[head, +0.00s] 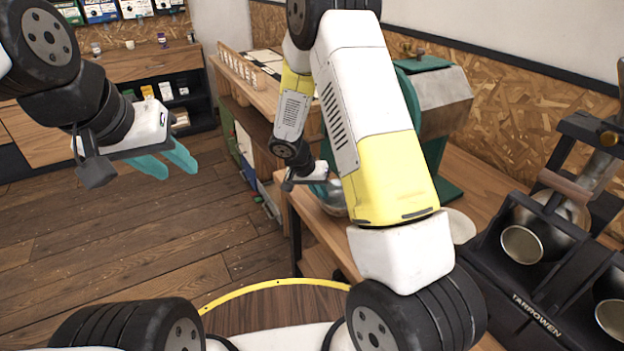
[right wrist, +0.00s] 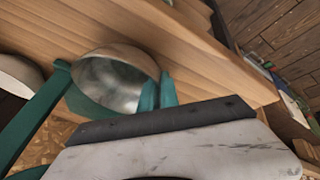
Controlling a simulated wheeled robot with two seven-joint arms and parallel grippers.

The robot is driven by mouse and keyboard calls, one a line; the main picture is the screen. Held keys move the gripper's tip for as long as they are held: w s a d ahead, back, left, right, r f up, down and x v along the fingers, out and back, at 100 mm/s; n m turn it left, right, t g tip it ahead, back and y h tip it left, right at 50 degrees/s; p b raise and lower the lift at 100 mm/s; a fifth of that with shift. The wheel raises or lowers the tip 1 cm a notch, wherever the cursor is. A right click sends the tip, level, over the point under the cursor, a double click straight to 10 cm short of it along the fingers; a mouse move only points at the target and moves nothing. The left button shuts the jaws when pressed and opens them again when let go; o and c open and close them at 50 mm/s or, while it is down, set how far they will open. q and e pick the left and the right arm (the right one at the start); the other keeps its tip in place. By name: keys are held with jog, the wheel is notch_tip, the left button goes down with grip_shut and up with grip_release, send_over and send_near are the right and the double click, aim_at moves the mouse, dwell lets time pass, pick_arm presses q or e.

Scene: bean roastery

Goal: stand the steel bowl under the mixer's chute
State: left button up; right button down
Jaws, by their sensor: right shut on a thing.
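The steel bowl (head: 332,203) is at the near edge of the wooden bench, partly hidden behind my right arm. It also shows in the right wrist view (right wrist: 110,85), with its shiny inside visible. My right gripper (head: 322,187) is shut on the bowl's rim, its teal fingers either side of the wall (right wrist: 158,90). I cannot tell whether the bowl touches the bench. The mixer (head: 443,98), steel and green, stands behind my right arm; its chute is hidden. A green part of its frame (right wrist: 38,120) shows beside the bowl. My left gripper (head: 179,172) is open and empty above the floor.
A pale bowl (head: 460,226) stands on the bench (head: 480,180), right of my right arm. A black machine (head: 545,260) with round metal cups fills the right side. A shelf unit with a wooden rack (head: 240,68) stands behind. The floor at left is clear.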

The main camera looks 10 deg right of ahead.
jog(key=shift+f, duration=0.4)
jog(key=shift+f, duration=0.2)
jog(key=c, duration=1.6)
grip_release()
jog(key=shift+r, duration=0.1)
jog(key=v, duration=1.2)
jog(key=s+d+r+n+t+y, duration=0.2)
jog(key=s+r+n+y, duration=0.1)
jog(key=s+r, duration=0.7)
jog(key=s+d+r+n+t+y, duration=0.1)
jog(key=s+d+r+n+y, duration=0.1)
jog(key=s+r, duration=0.9)
jog(key=shift+s+r+n+t+y, duration=0.15)
jog(key=shift+s+n+t+y, duration=0.25)
jog(key=shift+s+y, duration=0.7)
